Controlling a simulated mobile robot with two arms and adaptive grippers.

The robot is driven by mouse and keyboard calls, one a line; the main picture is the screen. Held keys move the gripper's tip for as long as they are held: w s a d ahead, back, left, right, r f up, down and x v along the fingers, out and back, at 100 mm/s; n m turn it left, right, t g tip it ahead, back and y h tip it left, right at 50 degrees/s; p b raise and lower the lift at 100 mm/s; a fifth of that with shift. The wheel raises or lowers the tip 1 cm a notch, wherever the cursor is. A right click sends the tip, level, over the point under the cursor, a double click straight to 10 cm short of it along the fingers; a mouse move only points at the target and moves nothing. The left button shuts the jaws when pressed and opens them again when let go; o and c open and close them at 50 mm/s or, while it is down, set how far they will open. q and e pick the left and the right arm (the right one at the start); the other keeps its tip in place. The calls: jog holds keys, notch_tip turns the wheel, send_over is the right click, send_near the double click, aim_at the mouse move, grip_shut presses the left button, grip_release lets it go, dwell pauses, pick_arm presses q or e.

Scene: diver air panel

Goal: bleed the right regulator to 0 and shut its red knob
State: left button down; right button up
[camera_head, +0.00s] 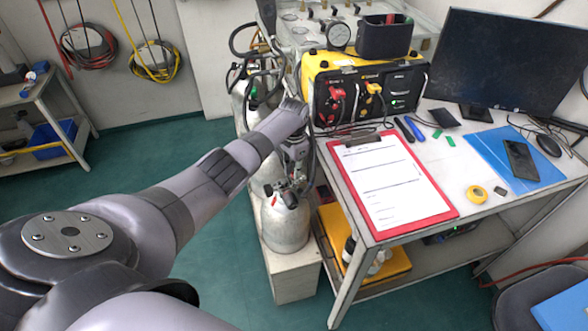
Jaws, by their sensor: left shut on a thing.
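The left gripper (296,168) points down over the near grey cylinder (286,226), beside the table's left edge. It is shut on a small part at the cylinder's valve top; the wrist and fingers hide most of that part. A bit of red shows on the valve (289,200) just below the fingers. The yellow and black panel case (309,68) stands on the table, with a red-knobbed fitting (337,100) and a yellow-knobbed fitting (374,89) on its front. The regulator's reading cannot be read here. My right gripper is out of view.
More cylinders (240,100) with black hoses stand behind my forearm. A red clipboard (446,214) lies at the table's front left. A monitor (510,62), a blue folder (482,150) and yellow tape (476,193) are to the right. A round gauge (338,36) sits at the back.

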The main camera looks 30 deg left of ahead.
pick_arm(q)
jog(key=c, duration=1.5)
grip_release()
notch_tip(320, 180, up, 12)
